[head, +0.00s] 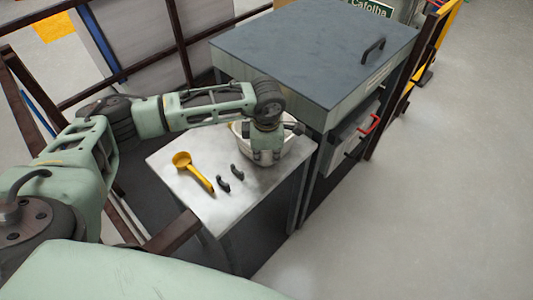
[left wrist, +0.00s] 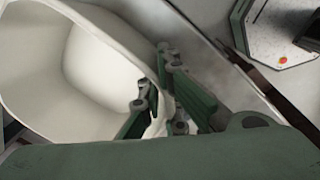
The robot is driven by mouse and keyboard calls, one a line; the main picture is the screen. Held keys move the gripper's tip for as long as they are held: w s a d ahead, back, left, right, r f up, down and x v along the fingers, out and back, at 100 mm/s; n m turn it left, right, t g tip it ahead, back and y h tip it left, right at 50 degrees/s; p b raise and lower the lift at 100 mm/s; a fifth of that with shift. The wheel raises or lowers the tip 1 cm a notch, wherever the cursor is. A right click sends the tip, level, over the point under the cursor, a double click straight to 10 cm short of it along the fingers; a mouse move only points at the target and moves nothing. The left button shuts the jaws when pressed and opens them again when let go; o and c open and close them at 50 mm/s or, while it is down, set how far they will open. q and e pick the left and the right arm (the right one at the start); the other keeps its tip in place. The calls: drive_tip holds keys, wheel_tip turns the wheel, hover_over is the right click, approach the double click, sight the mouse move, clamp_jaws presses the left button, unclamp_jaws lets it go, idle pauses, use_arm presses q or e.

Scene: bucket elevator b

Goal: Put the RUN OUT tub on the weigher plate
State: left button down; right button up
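A white tub (head: 292,147) stands at the back right of the small grey table, partly hidden behind my left gripper. My left gripper (head: 266,155) points down at the tub's near side. In the left wrist view the tub (left wrist: 60,70) fills the left side, and the pale inside looks empty. The left gripper's fingers (left wrist: 160,95) sit either side of the tub's rim, close together, and look shut on it. No RUN OUT lettering shows. I cannot make out the weigher plate for certain. My right gripper is out of view.
On the small table (head: 240,208) lie a yellow scoop (head: 195,170) and two dark curved handles (head: 230,180). A large grey cabinet (head: 315,45) with a lid handle stands behind. A red handle (head: 370,124) juts from its right side. Open floor (head: 430,200) lies to the right.

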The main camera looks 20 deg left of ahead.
use_arm(q)
drive_tip(key=shift+f, duration=0.2)
drive_tip(key=c, duration=2)
unclamp_jaws()
drive_tip(key=shift+r, duration=0.15)
